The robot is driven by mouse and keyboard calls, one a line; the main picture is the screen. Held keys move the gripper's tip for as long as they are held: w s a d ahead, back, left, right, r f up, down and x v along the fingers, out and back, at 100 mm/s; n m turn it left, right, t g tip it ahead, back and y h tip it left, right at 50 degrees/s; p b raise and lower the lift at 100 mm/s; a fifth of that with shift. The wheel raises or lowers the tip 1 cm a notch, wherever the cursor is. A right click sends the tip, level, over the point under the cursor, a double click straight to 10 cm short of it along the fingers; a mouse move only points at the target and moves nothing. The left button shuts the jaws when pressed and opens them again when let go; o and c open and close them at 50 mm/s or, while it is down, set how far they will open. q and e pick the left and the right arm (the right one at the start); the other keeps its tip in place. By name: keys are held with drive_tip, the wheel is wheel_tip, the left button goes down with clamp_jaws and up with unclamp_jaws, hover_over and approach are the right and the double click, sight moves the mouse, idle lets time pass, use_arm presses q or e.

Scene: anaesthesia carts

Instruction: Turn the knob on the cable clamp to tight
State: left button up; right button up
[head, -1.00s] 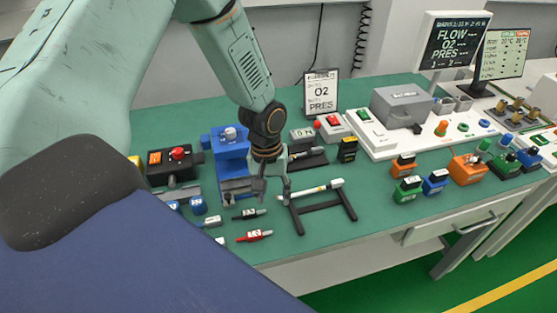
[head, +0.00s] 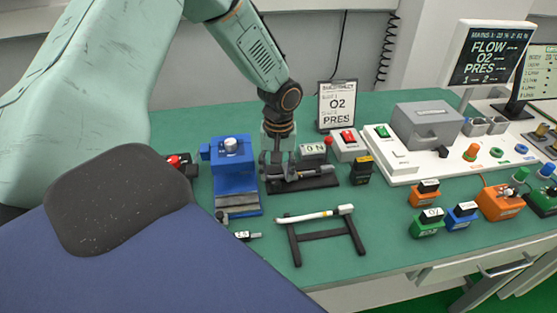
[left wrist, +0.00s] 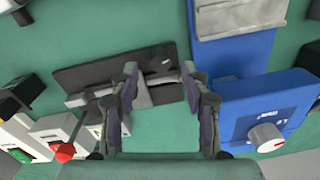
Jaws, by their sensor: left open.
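A blue clamp-like device (head: 228,178) stands on the green table with a pale round knob (head: 231,143) on top. In the left wrist view the blue device (left wrist: 235,125) is at right, and its white knob (left wrist: 266,138) carries a red mark. The lettering beside the knob is too small to read. My left gripper (head: 277,172) is just right of the blue device, pointing down over a black base (head: 318,183) with a grey part on it. In the left wrist view my gripper (left wrist: 161,82) is open, its fingers apart, the knob outside them. My right gripper is not in view.
A white rod (head: 312,216) lies on a black rack (head: 328,243) in front. A box with a red button (head: 347,145) and an O2 sign (head: 338,103) stand behind right. Orange, green and blue blocks stand farther right. Bare table lies between rack and blocks.

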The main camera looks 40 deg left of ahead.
sight(276, 182)
use_arm(q)
wheel_tip(276, 182, down, 2)
drive_tip(key=shift+s+a+f, duration=0.15)
drive_tip(key=shift+s+f, duration=0.15)
drive_tip(key=shift+d, duration=0.3)
drive_tip(key=shift+w+a+f, duration=0.1)
drive_tip(key=shift+w, duration=0.1)
drive_tip(key=shift+c, duration=0.2)
drive_tip(key=shift+a+f, duration=0.1)
drive_tip(key=shift+a, duration=0.05)
drive_tip(key=c, duration=0.3)
drive_tip(key=shift+s, duration=0.1)
drive_tip(key=c, duration=0.3)
clamp_jaws()
